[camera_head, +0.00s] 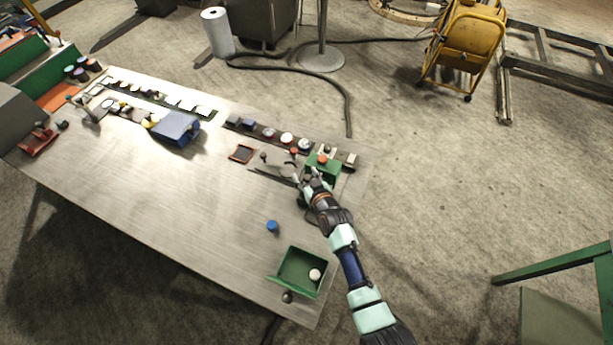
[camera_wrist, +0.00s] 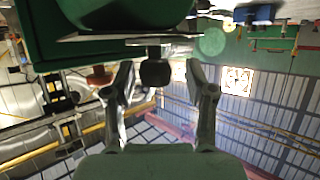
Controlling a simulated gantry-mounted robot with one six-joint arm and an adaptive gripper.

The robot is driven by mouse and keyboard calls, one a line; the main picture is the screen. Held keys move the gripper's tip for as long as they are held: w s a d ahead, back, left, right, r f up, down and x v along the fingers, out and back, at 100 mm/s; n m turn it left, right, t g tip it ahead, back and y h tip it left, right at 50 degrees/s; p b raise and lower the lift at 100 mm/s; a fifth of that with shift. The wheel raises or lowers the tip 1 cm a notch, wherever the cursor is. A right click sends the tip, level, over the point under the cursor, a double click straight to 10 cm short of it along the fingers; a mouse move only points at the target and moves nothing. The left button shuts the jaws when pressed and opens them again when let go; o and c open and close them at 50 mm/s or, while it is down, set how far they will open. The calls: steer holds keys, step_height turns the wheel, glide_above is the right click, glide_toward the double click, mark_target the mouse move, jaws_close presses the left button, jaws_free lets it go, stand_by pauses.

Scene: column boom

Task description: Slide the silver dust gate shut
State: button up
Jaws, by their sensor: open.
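The silver dust gate (camera_wrist: 125,39) shows in the wrist view as a thin flat plate seen edge-on along a green housing. A dark round knob (camera_wrist: 155,71) sticks out from it on a short stem. My gripper (camera_wrist: 160,80) is open, with one finger on each side of the knob and visible gaps to both. In the head view my gripper (camera_head: 304,179) is at the near left side of the green box (camera_head: 325,167) at the table's right end. My gripper largely hides the gate and knob there, so I cannot tell how far the gate stands open.
The metal table (camera_head: 180,205) holds a blue box (camera_head: 176,128), a small orange-rimmed tray (camera_head: 241,153) and a row of parts along its far edge. A blue cap (camera_head: 272,226) and a green open bin (camera_head: 301,270) lie nearer. The table's middle is mostly clear.

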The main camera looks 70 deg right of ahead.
steer(key=shift+s+a, duration=0.1)
steer(key=v, duration=1.1)
steer(key=shift+s+a+r, duration=0.2)
steer(key=shift+a+r, duration=0.05)
steer(key=w+a+r+n+t+y+p, duration=0.2)
steer(key=w+a+r+n+y+p, duration=0.1)
steer(key=w+a+r, duration=0.6)
steer(key=w+a+r+n+t+y+p, duration=0.15)
steer(key=w+a+r+p, duration=0.3)
steer(key=a+r, duration=0.45)
steer(key=a+r+n+y+p, duration=0.4)
steer(key=a+r+y, duration=0.1)
steer(key=a+r, duration=1.1)
steer(key=a, duration=0.3)
steer(key=shift+a+r+n, duration=0.25)
steer(key=shift+r+n, duration=0.1)
